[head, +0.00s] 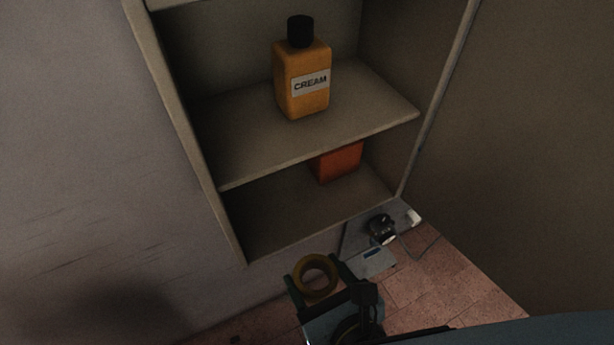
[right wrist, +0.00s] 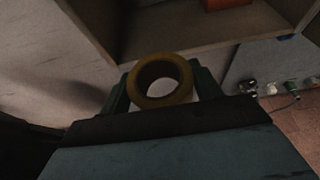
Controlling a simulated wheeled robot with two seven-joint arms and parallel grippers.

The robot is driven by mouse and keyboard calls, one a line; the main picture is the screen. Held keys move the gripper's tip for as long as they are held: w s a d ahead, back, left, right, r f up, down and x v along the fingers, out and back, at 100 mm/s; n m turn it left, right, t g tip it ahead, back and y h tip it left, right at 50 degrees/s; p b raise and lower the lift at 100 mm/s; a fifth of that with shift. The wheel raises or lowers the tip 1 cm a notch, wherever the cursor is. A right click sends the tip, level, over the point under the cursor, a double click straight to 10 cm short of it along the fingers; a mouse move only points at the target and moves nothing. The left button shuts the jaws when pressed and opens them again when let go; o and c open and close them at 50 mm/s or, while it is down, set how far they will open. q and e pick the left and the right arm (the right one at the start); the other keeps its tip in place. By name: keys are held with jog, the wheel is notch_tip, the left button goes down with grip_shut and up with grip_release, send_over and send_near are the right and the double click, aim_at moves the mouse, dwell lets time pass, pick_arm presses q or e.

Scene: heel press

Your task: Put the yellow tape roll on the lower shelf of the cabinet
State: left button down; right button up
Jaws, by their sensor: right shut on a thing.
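The yellow tape roll (head: 316,275) is a dark yellow ring held between the fingers of my right gripper (head: 318,281). In the right wrist view the roll (right wrist: 161,81) sits between the two green fingers of my right gripper (right wrist: 163,88), its hole facing the camera. The gripper is shut on the roll, just in front of and below the cabinet's front edge. The cabinet (head: 182,112) is open. Its lower shelf (head: 285,215) holds an orange-red box towards the back right and has bare room at the front and left. My left gripper is not in view.
An orange cream bottle (head: 303,80) with a black cap stands on the upper shelf (head: 240,160). The orange-red box (head: 340,162) is partly hidden by that shelf. Below the cabinet, a small dark device (head: 381,229) lies at the right, above a reddish tiled floor (head: 440,280).

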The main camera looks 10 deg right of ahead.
jog(key=shift+d+r, duration=0.2)
jog(key=shift+r, duration=0.45)
jog(key=shift+w+r, duration=0.15)
jog(key=shift+w, duration=0.1)
jog(key=p, duration=0.2)
send_over(277, 209)
jog(key=shift+s+d, duration=0.1)
jog(key=shift+s, duration=0.2)
jog(key=shift+w, duration=0.5)
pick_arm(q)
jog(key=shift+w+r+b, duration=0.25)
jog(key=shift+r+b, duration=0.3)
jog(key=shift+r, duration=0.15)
pick_arm(e)
jog(key=shift+s+f, duration=0.15)
jog(key=shift+f, duration=1.65)
jog(key=shift+f, duration=0.1)
jog(key=o, duration=1.1)
